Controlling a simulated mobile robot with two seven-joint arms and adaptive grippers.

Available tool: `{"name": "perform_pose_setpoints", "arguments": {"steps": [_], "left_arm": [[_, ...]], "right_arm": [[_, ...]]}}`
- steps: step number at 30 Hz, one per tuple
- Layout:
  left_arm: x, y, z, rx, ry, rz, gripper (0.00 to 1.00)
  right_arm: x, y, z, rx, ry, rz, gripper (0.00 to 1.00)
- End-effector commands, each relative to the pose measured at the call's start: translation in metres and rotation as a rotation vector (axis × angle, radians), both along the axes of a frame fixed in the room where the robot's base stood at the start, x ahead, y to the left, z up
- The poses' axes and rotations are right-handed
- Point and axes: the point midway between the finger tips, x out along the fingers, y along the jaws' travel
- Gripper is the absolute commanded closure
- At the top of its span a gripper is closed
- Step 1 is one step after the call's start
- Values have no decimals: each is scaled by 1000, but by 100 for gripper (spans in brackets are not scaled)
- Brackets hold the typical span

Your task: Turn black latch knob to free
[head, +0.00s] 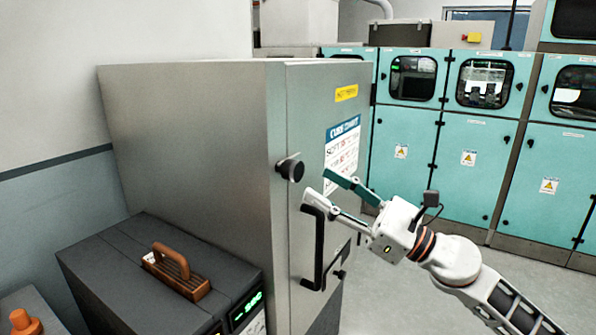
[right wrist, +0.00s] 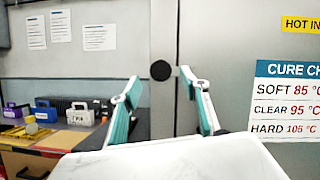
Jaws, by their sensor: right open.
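The black latch knob (head: 291,169) sits on the front edge of a grey metal cabinet (head: 200,130), above a long black door handle (head: 318,248). In the right wrist view the knob (right wrist: 161,70) shows as a round black disc just beyond and between the fingertips. My right gripper (head: 318,184) is open and empty, its fingers pointing at the knob, with a gap between them and it. It also shows in the right wrist view (right wrist: 160,85). The cabinet door looks closed. My left gripper is not in view.
An orange object (head: 25,322) is at the lower left corner. Teal machine cabinets (head: 465,150) line the back. Floor at right is clear.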

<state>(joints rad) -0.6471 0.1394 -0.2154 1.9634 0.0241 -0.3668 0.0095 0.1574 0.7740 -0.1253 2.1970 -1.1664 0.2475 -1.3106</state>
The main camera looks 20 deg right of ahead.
Motion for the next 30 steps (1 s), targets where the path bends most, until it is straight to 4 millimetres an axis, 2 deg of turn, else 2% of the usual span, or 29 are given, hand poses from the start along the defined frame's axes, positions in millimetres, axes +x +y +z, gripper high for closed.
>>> {"name": "perform_pose_setpoints", "arguments": {"steps": [1, 10, 19, 25, 30], "left_arm": [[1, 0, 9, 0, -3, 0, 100], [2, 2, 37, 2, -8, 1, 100], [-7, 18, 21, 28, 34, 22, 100], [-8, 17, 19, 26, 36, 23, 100], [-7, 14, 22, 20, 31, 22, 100]], "right_arm": [[4, 4, 8, 3, -2, 1, 55], [34, 33, 24, 7, 2, 0, 55], [45, 45, 26, 6, 4, 1, 55], [45, 45, 26, 7, 5, 0, 55], [45, 44, 26, 7, 5, 0, 99]]}}
